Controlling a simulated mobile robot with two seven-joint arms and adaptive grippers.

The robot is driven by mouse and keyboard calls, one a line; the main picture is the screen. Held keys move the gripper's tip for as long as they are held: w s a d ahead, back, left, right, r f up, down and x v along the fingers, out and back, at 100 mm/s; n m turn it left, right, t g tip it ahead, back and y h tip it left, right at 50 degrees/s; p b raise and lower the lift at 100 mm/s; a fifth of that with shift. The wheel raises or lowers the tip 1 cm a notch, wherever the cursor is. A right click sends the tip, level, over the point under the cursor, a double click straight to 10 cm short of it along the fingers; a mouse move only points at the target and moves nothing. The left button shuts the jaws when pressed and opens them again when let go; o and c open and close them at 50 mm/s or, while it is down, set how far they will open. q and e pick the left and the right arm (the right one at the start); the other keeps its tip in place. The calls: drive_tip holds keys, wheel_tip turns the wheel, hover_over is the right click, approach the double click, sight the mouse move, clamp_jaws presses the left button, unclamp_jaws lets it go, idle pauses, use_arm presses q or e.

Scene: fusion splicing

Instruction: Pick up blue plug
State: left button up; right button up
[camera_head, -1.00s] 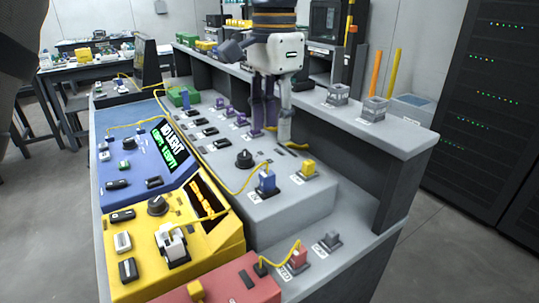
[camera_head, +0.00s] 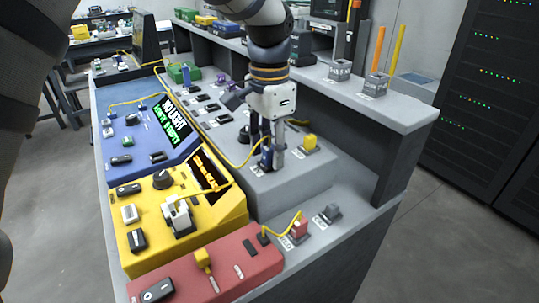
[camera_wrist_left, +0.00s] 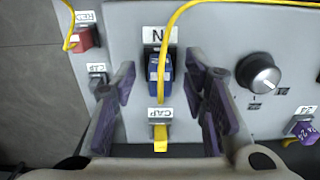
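The blue plug (camera_wrist_left: 153,67) stands upright in its socket on the grey console, with a yellow cable running by it in the wrist view. In the head view the blue plug (camera_head: 266,158) is partly hidden by my left gripper (camera_head: 267,150), which points down over it. In the wrist view the purple-padded fingers of my left gripper (camera_wrist_left: 161,78) are open, one on each side of the plug, with a gap on both sides. I cannot tell how far above the plug the fingertips are. My right gripper is not in view.
A yellow plug (camera_head: 310,143) stands close to the right of the blue one. A black knob (camera_wrist_left: 258,73) is beside the right finger. A red plug (camera_head: 299,228) and a grey cap (camera_head: 331,212) stand on the lower ledge. The raised shelf (camera_head: 385,112) runs behind.

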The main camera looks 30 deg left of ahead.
use_arm(q)
clamp_jaws()
